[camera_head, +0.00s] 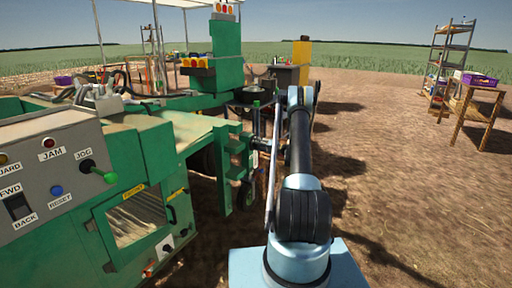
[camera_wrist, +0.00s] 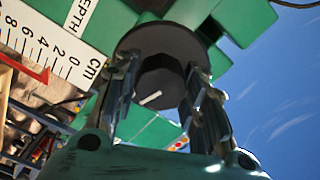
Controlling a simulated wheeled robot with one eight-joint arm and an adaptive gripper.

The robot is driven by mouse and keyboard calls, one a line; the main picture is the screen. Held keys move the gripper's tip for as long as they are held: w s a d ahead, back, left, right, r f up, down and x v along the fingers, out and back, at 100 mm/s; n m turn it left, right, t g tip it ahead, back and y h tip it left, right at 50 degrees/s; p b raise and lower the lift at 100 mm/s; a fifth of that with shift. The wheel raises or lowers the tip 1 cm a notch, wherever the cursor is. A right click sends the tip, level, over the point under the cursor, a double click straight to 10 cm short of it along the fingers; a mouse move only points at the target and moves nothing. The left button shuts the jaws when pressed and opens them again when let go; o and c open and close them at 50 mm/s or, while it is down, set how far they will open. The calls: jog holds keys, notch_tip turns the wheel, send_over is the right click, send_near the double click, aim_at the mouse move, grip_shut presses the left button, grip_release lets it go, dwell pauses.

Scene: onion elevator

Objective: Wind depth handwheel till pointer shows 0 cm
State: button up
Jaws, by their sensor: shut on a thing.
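In the wrist view, my gripper (camera_wrist: 162,68) has its two fingers on either side of a dark faceted knob under a round black disc, the depth handwheel (camera_wrist: 157,38). The fingers are shut on it. A white mark shows on the knob's face. To the left is the white depth scale (camera_wrist: 62,36), marked 8, 6, 4, 2, 0 and cm. The red pointer (camera_wrist: 25,68) lies along its lower edge with its tip near the 2; the exact reading is hard to tell. In the head view my arm hides the gripper.
A green machine with a grey control box (camera_head: 48,170) fills the left of the head view. A wooden table (camera_head: 476,103) with a purple crate (camera_head: 478,79) and a metal shelf (camera_head: 449,50) stand at the right. Bare soil between is clear.

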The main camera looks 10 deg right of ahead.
jog(key=n, duration=0.5)
jog(key=shift+f+n, duration=0.1)
jog(key=shift+n, duration=0.3)
dwell(0.4)
jog(key=o, duration=1.1)
jog(key=shift+f, duration=0.1)
jog(key=shift+c, duration=0.2)
jog(key=v, duration=1.2)
